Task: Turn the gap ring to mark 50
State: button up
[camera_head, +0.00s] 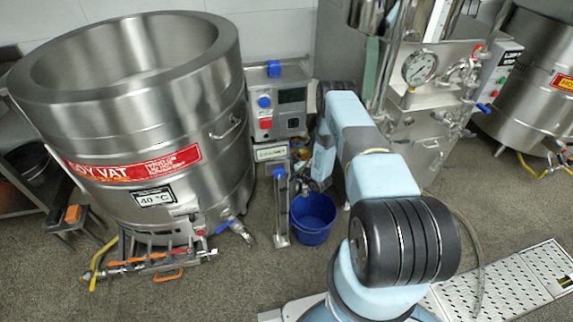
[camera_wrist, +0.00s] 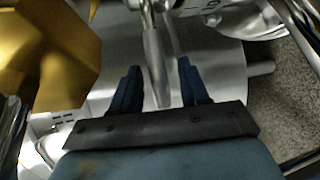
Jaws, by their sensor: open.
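In the wrist view my gripper (camera_wrist: 160,68) is open. Its two dark blue fingers stand on either side of a slim metal rod (camera_wrist: 153,55), with a visible gap on both sides. The rod looks like a handle, joined to metal parts at the top edge. A pale curved metal part (camera_wrist: 232,22) with dark marks at upper right may belong to the gap ring, but I cannot read the marks. In the head view my arm hides most of the mill area, and neither the ring nor the fingers can be made out clearly.
A gold-coloured faceted block (camera_wrist: 55,50) stands close on the left in the wrist view. In the head view a steel vat (camera_head: 150,110) is at left, a control box (camera_head: 277,100) and a blue bucket (camera_head: 313,222) near the middle, and a gauge (camera_head: 420,67) at right.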

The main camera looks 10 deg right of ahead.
jog(key=shift+x, duration=0.85)
grip_shut()
